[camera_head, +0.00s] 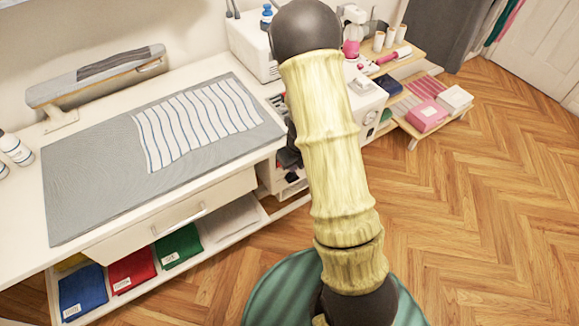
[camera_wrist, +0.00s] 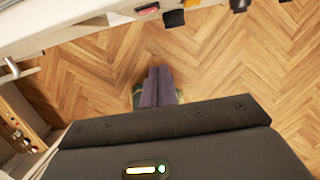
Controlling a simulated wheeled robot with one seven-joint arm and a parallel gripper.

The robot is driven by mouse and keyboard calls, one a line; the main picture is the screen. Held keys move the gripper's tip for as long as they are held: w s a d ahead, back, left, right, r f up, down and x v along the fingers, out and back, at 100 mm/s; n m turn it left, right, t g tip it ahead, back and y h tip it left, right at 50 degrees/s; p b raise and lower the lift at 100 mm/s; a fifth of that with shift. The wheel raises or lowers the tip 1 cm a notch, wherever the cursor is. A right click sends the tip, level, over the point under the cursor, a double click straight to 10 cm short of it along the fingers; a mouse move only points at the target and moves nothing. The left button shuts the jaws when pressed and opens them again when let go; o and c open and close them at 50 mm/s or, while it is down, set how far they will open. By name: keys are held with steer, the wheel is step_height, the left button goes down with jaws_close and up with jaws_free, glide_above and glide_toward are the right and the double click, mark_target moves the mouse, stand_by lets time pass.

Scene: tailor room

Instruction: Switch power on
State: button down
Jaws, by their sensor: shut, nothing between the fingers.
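My gripper (camera_wrist: 158,72) shows in the wrist view with its two grey fingers together and nothing between them, over the wood floor. A small red part (camera_wrist: 147,9), which may be a power switch, sits on a pale front at the top edge of the wrist view. It is cut off, so I cannot tell its setting. The gripper is apart from it in the picture. In the head view, a white appliance (camera_head: 368,98) stands behind my arm, which hides much of it. I cannot clearly make out my gripper in the head view.
Black knob-like parts (camera_wrist: 173,18) stick out beside the red part. A white table (camera_head: 120,232) holds a grey mat (camera_head: 95,190) with striped cloth (camera_head: 195,122). A low shelf (camera_head: 413,127) bears pink and white boxes. The herringbone floor (camera_head: 480,200) at the right is clear.

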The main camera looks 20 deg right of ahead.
steer(key=r, duration=0.1)
steer(key=s+r, duration=0.1)
steer(key=r+p, duration=0.1)
steer(key=shift+s+d+r, duration=0.2)
steer(key=shift+d+r, duration=0.05)
steer(key=shift+r, duration=0.1)
steer(key=s+a+r+n, duration=0.2)
steer(key=s+r+n, duration=0.4)
steer(key=n, duration=1)
steer(key=s+a+r+n, duration=0.2)
steer(key=s+r+n, duration=0.5)
steer(key=n, duration=1)
step_height(320, 180, up, 3)
steer(key=shift+s+a+f, duration=0.1)
steer(key=shift+s+a, duration=0.05)
steer(key=shift+a, duration=0.25)
